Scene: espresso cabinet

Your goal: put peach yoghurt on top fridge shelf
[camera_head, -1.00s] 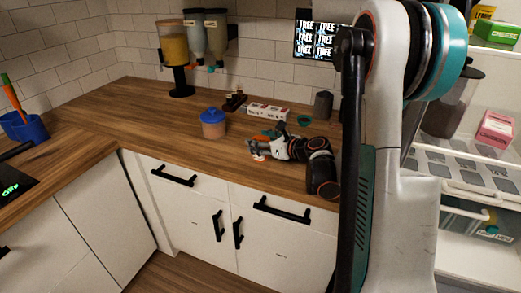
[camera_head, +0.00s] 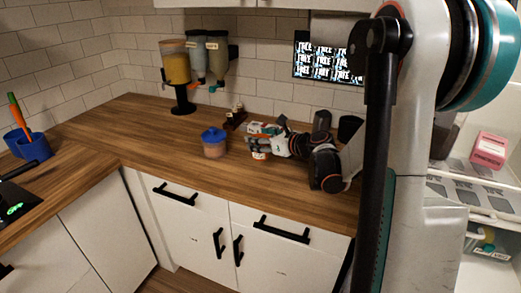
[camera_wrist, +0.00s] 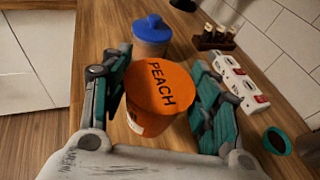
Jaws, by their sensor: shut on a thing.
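The peach yoghurt is a round tub with an orange lid marked PEACH (camera_wrist: 160,88) in the wrist view. It sits between the two fingers of my gripper (camera_wrist: 164,76), which is shut on its sides. In the head view my gripper (camera_head: 260,142) is over the wooden counter, right of the blue-lidded jar, with the tub's lower part (camera_head: 259,155) showing below the fingers. The tub looks raised off the counter.
The blue-lidded jar (camera_head: 214,146) stands close left of my gripper. A cereal dispenser (camera_head: 177,75) stands at the back wall. A pink box (camera_head: 488,150) is in the fridge. The front counter is clear.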

